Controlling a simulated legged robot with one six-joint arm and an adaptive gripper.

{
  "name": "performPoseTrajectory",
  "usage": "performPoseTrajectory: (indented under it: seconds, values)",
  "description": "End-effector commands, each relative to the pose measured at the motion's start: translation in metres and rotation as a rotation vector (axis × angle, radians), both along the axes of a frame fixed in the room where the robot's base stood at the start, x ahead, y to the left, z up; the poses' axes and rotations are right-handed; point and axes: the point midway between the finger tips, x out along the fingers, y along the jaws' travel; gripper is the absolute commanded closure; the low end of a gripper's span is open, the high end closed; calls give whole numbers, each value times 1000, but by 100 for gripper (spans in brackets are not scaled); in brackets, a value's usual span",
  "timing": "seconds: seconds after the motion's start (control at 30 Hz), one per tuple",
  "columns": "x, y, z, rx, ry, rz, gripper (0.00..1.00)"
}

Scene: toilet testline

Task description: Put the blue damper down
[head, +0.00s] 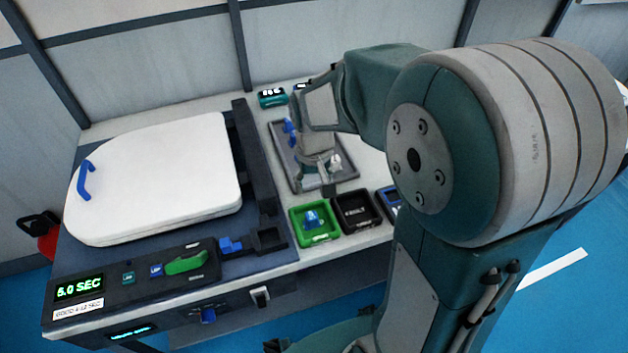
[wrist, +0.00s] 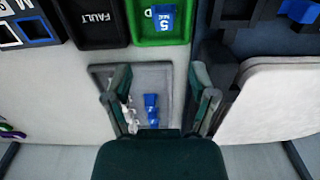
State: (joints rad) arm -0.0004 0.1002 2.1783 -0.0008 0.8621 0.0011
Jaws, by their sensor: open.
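A blue damper (head: 311,219) lies inside the green bin (head: 302,240); in the wrist view it shows as a blue piece (wrist: 163,17) with light lettering. Another blue part (wrist: 151,108) lies on the grey tray (wrist: 172,100), beside some white pieces (wrist: 130,112). My gripper (wrist: 160,76) is open, with nothing between its fingers. It is above the tray, its fingers on either side of the tray in the wrist view. In the head view my gripper (head: 322,172) hides part of the tray (head: 285,158).
A black FAULT bin (head: 357,212) adjoins the green bin, with a blue-edged bin (head: 391,200) beyond. The white toilet seat (head: 160,175) lies on the dark test stand (head: 190,285), left of the tray. Its display (head: 79,289) reads 5.0 SEC.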

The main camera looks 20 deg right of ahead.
Motion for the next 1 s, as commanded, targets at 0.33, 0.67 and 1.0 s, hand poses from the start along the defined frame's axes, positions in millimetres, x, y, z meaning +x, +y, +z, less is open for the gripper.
performPoseTrajectory:
  seconds: [0.33, 0.67, 1.0]
  values:
    - [-35, 0, 61, 0, -148, 0, 27]
    - [-102, 0, 118, 0, -368, 0, 27]
    - [-141, 0, 134, 1, -491, 0, 27]
